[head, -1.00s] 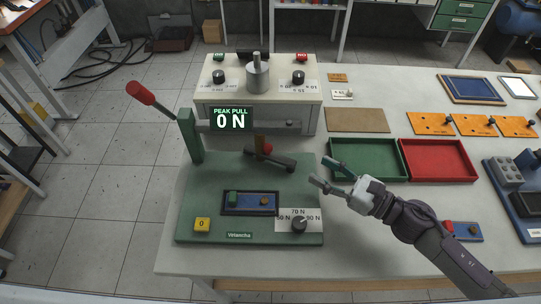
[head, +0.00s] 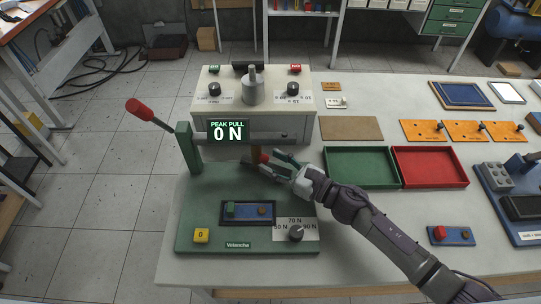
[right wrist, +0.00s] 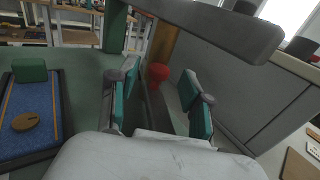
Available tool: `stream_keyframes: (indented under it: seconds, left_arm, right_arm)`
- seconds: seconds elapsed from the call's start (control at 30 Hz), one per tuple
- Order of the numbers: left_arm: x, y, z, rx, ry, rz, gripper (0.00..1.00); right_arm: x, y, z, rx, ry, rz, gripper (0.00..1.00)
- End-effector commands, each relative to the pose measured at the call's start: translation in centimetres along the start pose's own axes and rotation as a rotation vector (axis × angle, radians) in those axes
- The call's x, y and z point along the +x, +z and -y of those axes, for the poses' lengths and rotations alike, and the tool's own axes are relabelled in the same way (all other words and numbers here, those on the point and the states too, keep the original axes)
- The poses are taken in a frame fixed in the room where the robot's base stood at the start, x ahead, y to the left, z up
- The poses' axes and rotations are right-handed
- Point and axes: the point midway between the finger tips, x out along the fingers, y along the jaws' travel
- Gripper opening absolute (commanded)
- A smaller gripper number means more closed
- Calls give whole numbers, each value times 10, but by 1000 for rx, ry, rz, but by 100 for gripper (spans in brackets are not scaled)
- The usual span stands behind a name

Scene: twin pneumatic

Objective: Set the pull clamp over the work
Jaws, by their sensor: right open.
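The pull clamp shows as a low dark bar with a red knob (head: 263,157) at the back of the green fixture base (head: 200,220). In the right wrist view the red knob (right wrist: 158,76) lies between and beyond the fingers. My right gripper (head: 270,164) is open at the knob, one finger to each side; I cannot tell whether it touches. It also shows in the right wrist view (right wrist: 158,100). The work, a blue plate (head: 248,211) with a green block and a brown disc, sits in a dark nest in front. My left gripper is not in view.
A grey beam (head: 258,136) from the green post (head: 187,148) runs just above the knob; its display reads 0 N. The lever (head: 145,112) is raised. A force dial (head: 296,233) stands at the base's front right. Green and red trays (head: 361,181) lie to the right.

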Motion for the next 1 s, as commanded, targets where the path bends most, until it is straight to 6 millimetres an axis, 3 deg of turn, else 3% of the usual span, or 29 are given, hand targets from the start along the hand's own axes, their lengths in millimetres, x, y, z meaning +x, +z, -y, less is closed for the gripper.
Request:
stream_keyframes:
  seconds: [0.13, 0.43, 0.47, 0.73, 1.0]
  left_arm:
    - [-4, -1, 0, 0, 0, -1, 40]
    - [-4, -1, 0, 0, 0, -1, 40]
    - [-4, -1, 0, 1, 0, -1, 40]
    - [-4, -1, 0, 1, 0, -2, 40]
    - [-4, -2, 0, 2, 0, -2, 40]
  right_arm:
    - [12, 1, 0, 0, 1, 1, 49]
    - [14, 0, 0, 0, 1, 0, 49]
    - [14, 0, 0, 0, 1, 0, 47]
    - [14, 0, 0, 0, 1, 0, 2]
    - [14, 0, 0, 0, 1, 0, 0]
